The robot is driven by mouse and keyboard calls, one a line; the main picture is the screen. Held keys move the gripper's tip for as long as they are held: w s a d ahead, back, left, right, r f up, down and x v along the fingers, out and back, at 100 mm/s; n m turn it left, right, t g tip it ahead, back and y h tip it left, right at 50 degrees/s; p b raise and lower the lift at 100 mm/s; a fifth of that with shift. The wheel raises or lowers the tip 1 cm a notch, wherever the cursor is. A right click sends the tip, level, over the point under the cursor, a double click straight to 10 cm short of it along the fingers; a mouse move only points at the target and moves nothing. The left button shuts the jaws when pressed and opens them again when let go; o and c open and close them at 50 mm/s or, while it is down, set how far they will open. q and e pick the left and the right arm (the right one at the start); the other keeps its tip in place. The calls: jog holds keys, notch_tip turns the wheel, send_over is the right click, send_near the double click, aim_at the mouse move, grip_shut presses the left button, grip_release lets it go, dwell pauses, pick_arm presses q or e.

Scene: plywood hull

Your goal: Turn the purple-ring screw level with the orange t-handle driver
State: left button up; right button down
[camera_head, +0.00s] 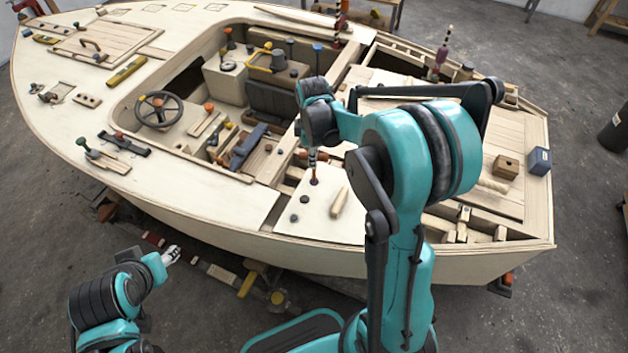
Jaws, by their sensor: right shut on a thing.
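My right gripper (312,153) points down over the pale deck panel (325,222) near the boat's near side. It is shut on the orange t-handle driver (324,156), whose orange handle ends show on either side of the fingers. Directly below is a small dark purple spot (314,182), which looks like the purple-ring screw. The driver's tip seems to meet it, but contact and the screw's height are too small to tell. My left gripper (172,255) is off the hull at lower left, away from the panel; its finger gap cannot be made out.
Dark round screw heads (304,199) and a wooden stick (339,202) lie on the panel close by. A blue box (539,161) and a wooden block (506,167) stand to the right. A steering wheel (158,109) and loose tools are at left. My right arm hides part of the deck.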

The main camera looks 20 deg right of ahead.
jog(key=shift+m, duration=0.6)
jog(key=shift+r+p, duration=0.4)
jog(key=shift+r, duration=0.1)
